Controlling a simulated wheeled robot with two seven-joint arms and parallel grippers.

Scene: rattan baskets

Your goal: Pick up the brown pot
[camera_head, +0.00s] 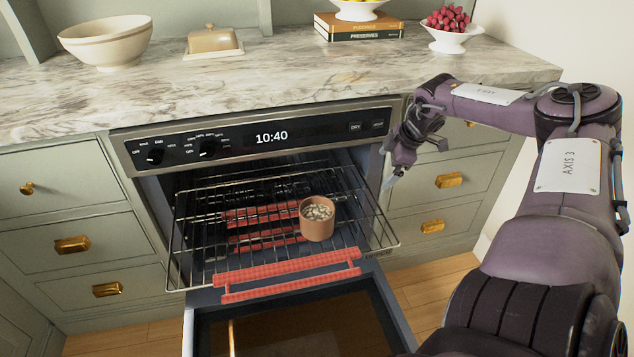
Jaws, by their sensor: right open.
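The brown pot (317,229) stands upright on the pulled-out wire rack (195,262) of the open oven, right of the rack's middle. Pale, lumpy contents show inside its rim. My right gripper (388,181) is above and to the right of the pot, in front of the oven's right edge. It is apart from the pot, and its fingers point down, open and empty. My left gripper is not in view.
The oven door (398,318) hangs open below the rack. The marble counter (270,75) above holds a cream bowl (106,45), a butter dish (212,42), books (358,32) and a bowl of red fruit (449,30).

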